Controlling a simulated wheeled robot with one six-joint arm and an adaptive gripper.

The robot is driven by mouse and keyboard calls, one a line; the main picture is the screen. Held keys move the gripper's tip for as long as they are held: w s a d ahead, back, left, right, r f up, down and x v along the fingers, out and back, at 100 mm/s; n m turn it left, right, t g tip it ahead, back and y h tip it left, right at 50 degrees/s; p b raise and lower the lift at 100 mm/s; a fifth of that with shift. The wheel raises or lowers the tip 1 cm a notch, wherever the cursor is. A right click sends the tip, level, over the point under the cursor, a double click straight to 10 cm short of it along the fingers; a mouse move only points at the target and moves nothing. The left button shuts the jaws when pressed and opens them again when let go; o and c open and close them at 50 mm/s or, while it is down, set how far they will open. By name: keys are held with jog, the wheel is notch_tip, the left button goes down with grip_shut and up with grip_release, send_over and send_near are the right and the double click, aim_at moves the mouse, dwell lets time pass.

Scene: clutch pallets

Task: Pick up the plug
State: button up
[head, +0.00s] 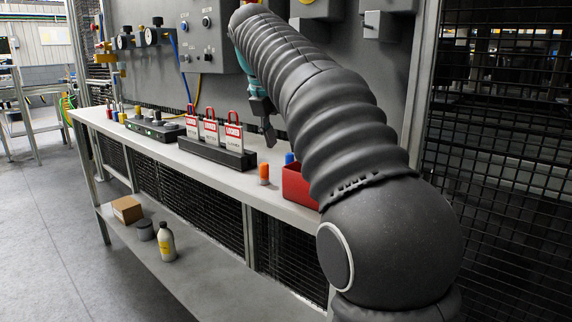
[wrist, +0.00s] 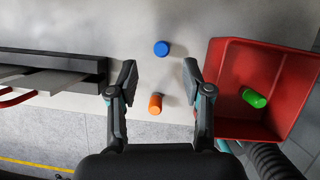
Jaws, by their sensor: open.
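Three small plugs show in the wrist view. An orange plug (wrist: 155,104) and a blue plug (wrist: 161,48) are on the grey bench top, and a green plug (wrist: 254,97) lies in the red bin (wrist: 226,128). In the head view the orange plug (head: 263,174) stands upright near the bench's front edge. The blue plug (head: 289,158) is partly hidden behind the red bin (head: 297,187). My gripper (wrist: 160,74) is open and empty. Its fingers appear on either side of the line between the orange and blue plugs. In the head view my gripper (head: 268,132) is above the bench.
A black rack (head: 217,152) with red "LOCKED" padlock tags stands left of the plugs. A dark box with knobs (head: 152,128) is further left. A panel with gauges and switches rises behind the bench. A bottle (head: 166,243) and a cardboard box (head: 127,209) sit on the lower shelf.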

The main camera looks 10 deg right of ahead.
aim_at(289, 154)
jog(key=shift+d+x, duration=0.15)
jog(key=shift+x, duration=1.3)
jog(key=shift+d+x, duration=0.15)
jog(key=shift+x, duration=1.25)
jog(key=shift+r, duration=0.1)
grip_shut()
